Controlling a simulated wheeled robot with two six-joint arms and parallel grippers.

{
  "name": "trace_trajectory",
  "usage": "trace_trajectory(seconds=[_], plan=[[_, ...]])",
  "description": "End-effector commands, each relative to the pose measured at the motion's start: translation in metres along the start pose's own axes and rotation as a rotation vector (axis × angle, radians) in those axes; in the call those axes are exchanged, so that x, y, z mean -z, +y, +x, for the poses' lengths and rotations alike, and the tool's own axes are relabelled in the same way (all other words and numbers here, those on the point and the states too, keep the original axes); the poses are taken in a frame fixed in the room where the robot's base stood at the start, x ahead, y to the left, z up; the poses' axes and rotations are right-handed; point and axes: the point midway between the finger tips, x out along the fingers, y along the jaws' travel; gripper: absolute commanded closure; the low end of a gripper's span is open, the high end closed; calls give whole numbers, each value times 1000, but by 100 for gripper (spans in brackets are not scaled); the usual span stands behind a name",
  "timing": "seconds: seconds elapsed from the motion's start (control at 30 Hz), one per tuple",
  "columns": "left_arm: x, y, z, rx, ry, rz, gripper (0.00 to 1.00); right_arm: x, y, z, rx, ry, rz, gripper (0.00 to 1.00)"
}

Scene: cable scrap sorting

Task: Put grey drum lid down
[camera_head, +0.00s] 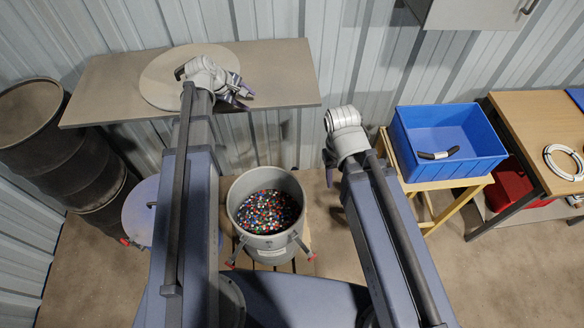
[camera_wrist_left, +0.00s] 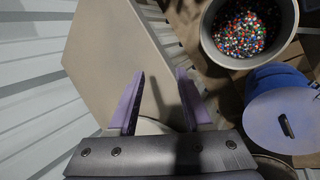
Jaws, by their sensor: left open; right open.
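The grey drum lid (camera_head: 158,84) is a flat round disc lying on the wall shelf (camera_head: 285,75). My left gripper (camera_head: 242,94) is open and empty above the shelf, near the lid's right edge. In the left wrist view its two purple fingers (camera_wrist_left: 158,88) stand apart, with a pale rounded edge of the lid (camera_wrist_left: 150,127) low between them. The grey drum (camera_head: 236,205) stands uncovered below the shelf, full of coloured granules (camera_head: 268,211). My right gripper (camera_head: 330,172) is open right of the drum, mostly hidden by its own arm.
A blue lid (camera_head: 138,212) on a blue drum is left of the grey drum. Dark drums (camera_head: 55,140) stand at the far left. A blue bin (camera_head: 440,125) with a black cable piece is on a wooden stand at right, beside a workbench (camera_head: 548,120).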

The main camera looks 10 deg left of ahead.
Motion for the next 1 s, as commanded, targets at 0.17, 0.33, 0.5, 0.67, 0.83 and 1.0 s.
trace_trajectory(seconds=[0.17,0.33,0.5,0.67,0.83,1.0], plan=[[-130,-55,14,262,-97,587,50,0,0,0,0,0,0,50],[-203,-108,4,470,-193,1069,50,0,0,0,0,0,0,50],[-236,-143,-11,608,-265,1374,50,0,0,0,0,0,0,50],[-246,-155,-18,664,-297,1494,50,0,0,0,0,0,0,50],[-247,-155,-19,673,-302,1510,50,0,0,0,0,0,0,50],[-247,-155,-19,671,-301,1507,50,0,0,0,0,0,0,50]])
